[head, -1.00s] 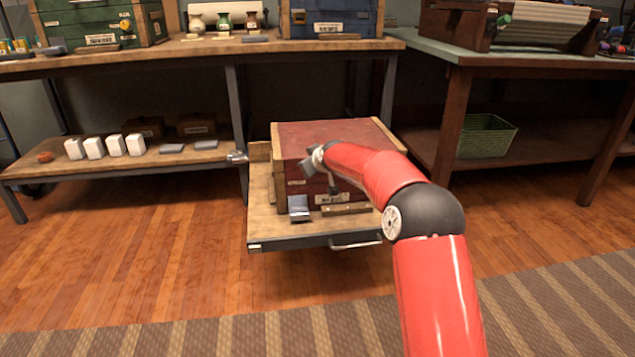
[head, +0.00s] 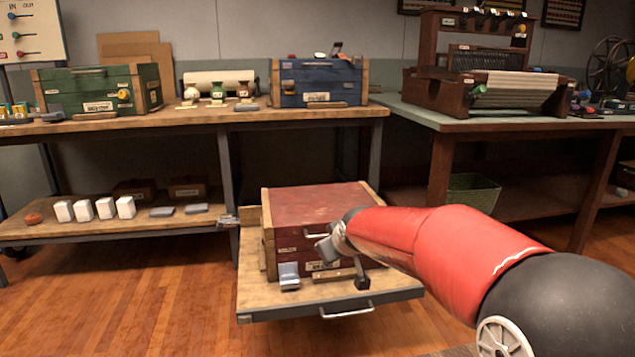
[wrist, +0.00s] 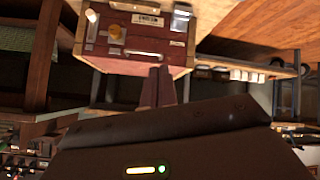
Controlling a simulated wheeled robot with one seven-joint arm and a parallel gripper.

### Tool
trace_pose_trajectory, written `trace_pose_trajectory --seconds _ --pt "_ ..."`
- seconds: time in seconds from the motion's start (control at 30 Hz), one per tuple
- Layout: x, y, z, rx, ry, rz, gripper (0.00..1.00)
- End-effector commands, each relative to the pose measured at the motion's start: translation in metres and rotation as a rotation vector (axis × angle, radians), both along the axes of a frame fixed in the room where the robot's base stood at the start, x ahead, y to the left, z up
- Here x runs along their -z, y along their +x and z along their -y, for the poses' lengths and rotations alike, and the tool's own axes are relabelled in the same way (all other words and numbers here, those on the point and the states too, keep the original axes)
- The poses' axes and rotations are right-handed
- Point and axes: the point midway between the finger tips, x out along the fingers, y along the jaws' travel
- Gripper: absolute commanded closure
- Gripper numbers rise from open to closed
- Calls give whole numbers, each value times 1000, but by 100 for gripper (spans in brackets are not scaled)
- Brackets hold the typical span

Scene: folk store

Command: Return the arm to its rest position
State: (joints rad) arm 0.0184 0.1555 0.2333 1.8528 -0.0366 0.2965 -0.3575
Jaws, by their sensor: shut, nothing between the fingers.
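My red arm (head: 450,240) reaches in from the lower right in the head view, its far end in front of the red box (head: 315,205). My gripper (wrist: 157,88) shows in the wrist view as two dark fingers together, with nothing between them. The red box (wrist: 135,50) appears upside down beyond the fingertips there. In the head view the wrist end covers part of the box's front, and the fingers are hard to make out.
The red box stands on a pulled-out wooden shelf (head: 390,291) with a metal handle. A small grey block (head: 289,276) is at the box's front. A workbench (head: 180,119) with green and blue boxes is behind, and a loom table (head: 420,112) stands right. Wooden floor is open at front left.

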Motion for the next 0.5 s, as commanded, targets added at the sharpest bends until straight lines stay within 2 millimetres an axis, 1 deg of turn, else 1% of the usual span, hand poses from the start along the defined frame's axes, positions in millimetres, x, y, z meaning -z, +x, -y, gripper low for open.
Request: trace_pose_trajectory --seconds 0.03,0.07,0.1,0.17,0.2,0.27,0.3,0.33,0.37,0.4,0.5 --pt "-25 -29 13 37 -3 -22 100" --pt "-32 -45 20 60 -4 -41 100" --pt "-41 -67 30 92 0 -64 100" --pt "-52 -100 44 141 7 -100 100" --pt "-58 -123 54 176 15 -125 100" --pt "-66 -157 67 227 29 -159 100" --pt "-70 -180 74 261 42 -182 100" --pt "-72 -197 80 287 51 -200 100" --pt "-73 -215 86 313 63 -217 100" --pt "-74 -236 92 344 78 -238 100" --pt "-71 -284 104 413 115 -290 100"
